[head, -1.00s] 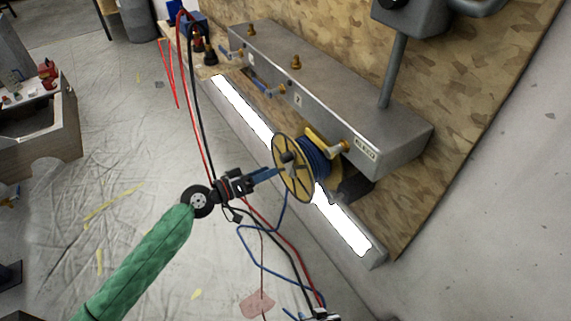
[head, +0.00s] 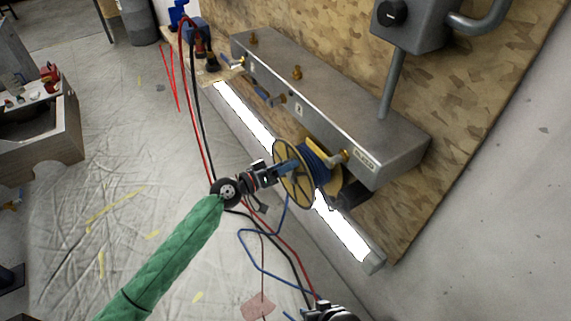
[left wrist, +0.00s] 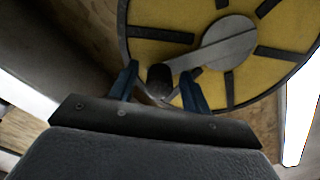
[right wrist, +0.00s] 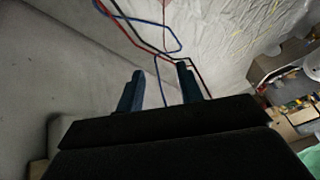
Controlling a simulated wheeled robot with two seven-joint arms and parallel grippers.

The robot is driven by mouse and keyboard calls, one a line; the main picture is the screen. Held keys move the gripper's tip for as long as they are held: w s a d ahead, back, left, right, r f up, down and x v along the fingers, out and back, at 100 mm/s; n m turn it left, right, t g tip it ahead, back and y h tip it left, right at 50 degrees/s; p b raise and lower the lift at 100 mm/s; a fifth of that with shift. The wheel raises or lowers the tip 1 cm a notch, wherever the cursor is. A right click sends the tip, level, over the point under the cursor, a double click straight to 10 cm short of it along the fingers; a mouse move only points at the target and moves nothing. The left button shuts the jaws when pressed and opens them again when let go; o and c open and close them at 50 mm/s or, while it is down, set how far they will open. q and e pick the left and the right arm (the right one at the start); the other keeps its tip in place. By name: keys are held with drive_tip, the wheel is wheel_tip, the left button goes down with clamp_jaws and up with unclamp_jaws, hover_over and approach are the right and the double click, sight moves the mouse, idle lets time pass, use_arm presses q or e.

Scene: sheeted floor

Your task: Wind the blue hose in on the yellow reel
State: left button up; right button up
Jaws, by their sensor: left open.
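The yellow reel (head: 293,188) is fixed to the front of the grey metal box, with blue hose (head: 316,163) wound behind its face. A loose length of blue hose (head: 250,257) hangs below it in a loop. My left gripper (head: 284,165) is at the reel's face. In the left wrist view, the reel's dark crank knob (left wrist: 160,80) shows between the two open fingers (left wrist: 160,85); contact is not clear. My right gripper (right wrist: 158,86) is open at the bottom of the head view. The blue hose (right wrist: 162,92) shows between its fingers, apparently beyond them.
The grey box (head: 330,100) is on a chipboard panel (head: 480,110), above a bright light strip (head: 342,228). Red and black cables (head: 197,120) hang left of the reel. A wooden bench (head: 50,140) stands at the far left; the sheeted floor between is mostly open.

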use_arm(q)
clamp_jaws()
idle(0.3)
